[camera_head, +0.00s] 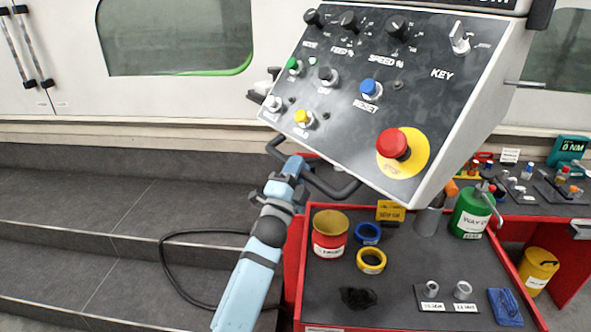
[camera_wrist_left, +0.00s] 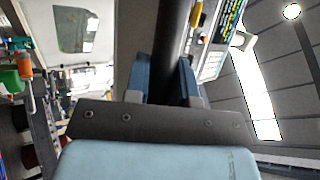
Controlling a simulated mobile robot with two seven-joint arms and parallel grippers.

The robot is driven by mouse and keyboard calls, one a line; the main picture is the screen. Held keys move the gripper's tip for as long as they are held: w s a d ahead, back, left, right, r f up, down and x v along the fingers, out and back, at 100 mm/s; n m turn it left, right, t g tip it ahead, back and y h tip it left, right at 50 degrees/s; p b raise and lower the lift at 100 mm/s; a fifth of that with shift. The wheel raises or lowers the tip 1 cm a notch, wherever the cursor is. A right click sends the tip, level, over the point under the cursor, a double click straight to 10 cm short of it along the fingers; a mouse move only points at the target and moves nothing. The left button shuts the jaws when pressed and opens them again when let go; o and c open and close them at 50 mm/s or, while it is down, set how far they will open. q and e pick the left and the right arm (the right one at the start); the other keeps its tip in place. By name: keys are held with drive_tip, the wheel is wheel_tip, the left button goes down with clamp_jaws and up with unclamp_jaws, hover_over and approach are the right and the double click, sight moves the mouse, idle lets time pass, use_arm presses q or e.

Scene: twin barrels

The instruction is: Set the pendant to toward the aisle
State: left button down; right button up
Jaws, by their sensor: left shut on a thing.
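The pendant (camera_head: 345,118) is a tilted grey control box with a dark panel of knobs, colored buttons, a key switch and a red emergency stop on a yellow disc. Its panel faces me in the head view. A black bar handle (camera_head: 335,191) runs below its lower edge. My left gripper (camera_head: 292,166) reaches up from below and is shut on this handle. In the left wrist view the dark bar (camera_wrist_left: 173,35) passes between the two blue fingers (camera_wrist_left: 163,82). My right gripper is in neither view.
A red cart (camera_head: 297,262) below the pendant carries a red can (camera_head: 329,233), tape rings, a green oil can (camera_head: 471,212) and small parts. Dark steps (camera_head: 90,205) with a black cable lie to the left. A white machine wall with a window (camera_head: 175,38) stands behind.

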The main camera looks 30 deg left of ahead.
use_arm(q)
drive_tip(key=shift+d+f, duration=0.1)
drive_tip(key=shift+f, duration=0.05)
drive_tip(key=c, duration=1)
unclamp_jaws()
drive_tip(key=shift+o, duration=0.2)
drive_tip(key=shift+s, duration=0.1)
drive_tip(key=shift+s+f, duration=0.2)
drive_tip(key=shift+s, duration=0.05)
drive_tip(key=s+f+b, duration=0.1)
drive_tip(key=s+b, duration=0.1)
drive_tip(key=s, duration=1.2)
drive_tip(key=shift+d, duration=0.45)
